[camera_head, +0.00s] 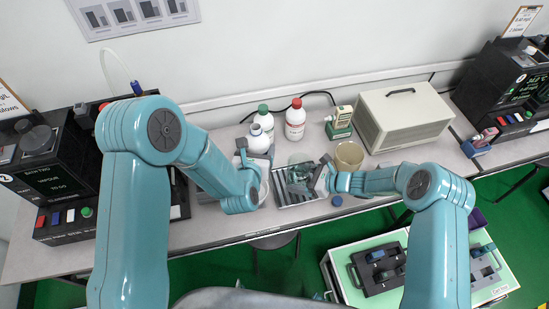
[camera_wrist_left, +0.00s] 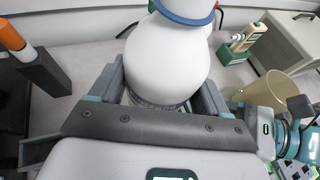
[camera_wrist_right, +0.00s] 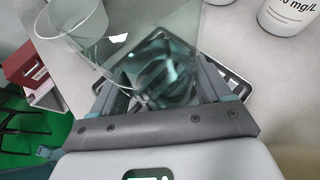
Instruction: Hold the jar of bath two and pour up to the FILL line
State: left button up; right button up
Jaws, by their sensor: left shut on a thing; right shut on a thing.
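A white bottle with a blue collar (camera_wrist_left: 170,55) is between the fingers of my left gripper (camera_wrist_left: 160,95), which is shut on its lower body. It also shows in the head view (camera_head: 258,139), over the bench, and looks upright. My right gripper (camera_wrist_right: 160,95) is shut on a clear glass jar (camera_wrist_right: 165,60). In the head view this jar (camera_head: 299,178) is above a metal tray (camera_head: 288,202), close to the left gripper's bottle. I cannot make out a FILL line or a liquid level. Whether the jar touches the tray cannot be told.
Bottles with green (camera_head: 263,117) and red (camera_head: 295,118) caps stand behind. A black instrument (camera_head: 50,182) stands left.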

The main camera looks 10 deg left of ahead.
aim_at(255, 126)
pick_arm(q)
jog(key=shift+r, duration=0.1)
dwell(0.3)
jog(key=shift+f, duration=0.2)
jog(key=shift+s+f, duration=0.4)
jog(key=shift+f, duration=0.05)
jog(key=r, duration=1)
jog(key=shift+w+r, duration=0.4)
jog(key=shift+r, duration=0.1)
jog(key=d+f+m+y, duration=0.2)
jog(key=d+f, duration=0.4)
jog(key=shift+m, duration=0.3)
jog(key=shift+a+f+m+t+y, duration=0.15)
jog(key=shift+a+f+m+y, duration=0.2)
jog(key=shift+a+f+m, duration=0.35)
jog(key=shift+a+f+m+t+y, duration=0.15)
jog(key=shift+a+f+m+y, duration=0.25)
jog(key=shift+f, duration=0.5)
dwell(3.0)
